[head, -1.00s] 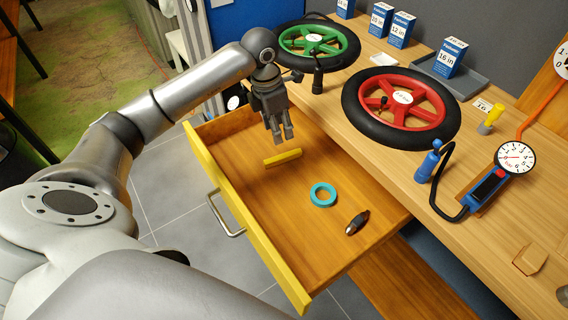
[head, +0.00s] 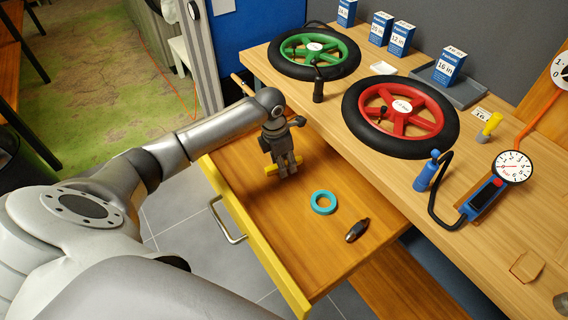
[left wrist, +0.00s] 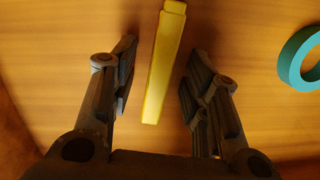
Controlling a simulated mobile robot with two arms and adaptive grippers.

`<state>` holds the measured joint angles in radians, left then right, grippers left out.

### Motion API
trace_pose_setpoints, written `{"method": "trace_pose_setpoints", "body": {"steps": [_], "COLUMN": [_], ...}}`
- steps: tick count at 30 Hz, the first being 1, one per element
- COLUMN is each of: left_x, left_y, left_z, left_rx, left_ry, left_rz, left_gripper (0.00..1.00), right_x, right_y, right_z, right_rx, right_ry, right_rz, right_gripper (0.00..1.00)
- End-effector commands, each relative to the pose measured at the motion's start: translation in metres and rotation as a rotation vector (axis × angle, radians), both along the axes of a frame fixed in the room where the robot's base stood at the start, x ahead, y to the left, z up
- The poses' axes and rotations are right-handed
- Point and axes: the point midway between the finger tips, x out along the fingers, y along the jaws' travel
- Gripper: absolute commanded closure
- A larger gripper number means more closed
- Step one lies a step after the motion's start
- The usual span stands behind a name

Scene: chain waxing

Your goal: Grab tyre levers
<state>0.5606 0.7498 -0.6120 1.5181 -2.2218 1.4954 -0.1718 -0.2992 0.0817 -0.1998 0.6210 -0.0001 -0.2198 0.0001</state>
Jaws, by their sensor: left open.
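The yellow tyre levers (head: 271,170) lie as one bar on the floor of the open drawer, partly hidden behind my gripper in the head view. In the left wrist view the yellow bar (left wrist: 165,62) runs lengthwise between the two fingers and touches neither that I can see. My left gripper (head: 285,173) is open and points down over the bar; its fingers (left wrist: 160,95) stand on either side of it. My right gripper is not in view.
The wooden drawer (head: 290,240) also holds a teal ring (head: 323,193) and a small dark tool (head: 357,230). The bench above carries a green-rimmed wheel (head: 340,67), a red-rimmed wheel (head: 440,146), a blue pump (head: 425,176) and several boxes. The drawer's front half is clear.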

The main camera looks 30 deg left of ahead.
Motion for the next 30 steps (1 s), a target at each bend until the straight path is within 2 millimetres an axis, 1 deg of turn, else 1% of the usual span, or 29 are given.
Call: {"method": "trace_pose_setpoints", "body": {"steps": [5,6,15,16,25,30], "left_x": [0.000,0.000,0.000,0.000,0.001,0.002], "left_y": [0.000,0.000,0.000,0.000,0.000,0.000], "left_z": [-0.001,0.000,0.000,0.000,0.001,0.010], "left_rx": [-0.001,-0.001,-0.001,-0.001,0.000,0.001], "left_ry": [-0.001,-0.001,-0.001,-0.001,-0.002,-0.005], "left_rz": [0.000,0.000,0.000,0.000,0.000,-0.002], "left_gripper": [0.57,0.58,0.97,1.00,1.00,1.00], "right_x": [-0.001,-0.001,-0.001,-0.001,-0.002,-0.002], "right_y": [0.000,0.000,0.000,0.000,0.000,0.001], "right_z": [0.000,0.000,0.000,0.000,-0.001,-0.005], "right_rx": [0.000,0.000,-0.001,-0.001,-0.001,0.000], "right_ry": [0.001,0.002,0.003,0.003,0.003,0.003], "right_rz": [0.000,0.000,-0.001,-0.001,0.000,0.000], "right_gripper": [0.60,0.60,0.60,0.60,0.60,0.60]}}
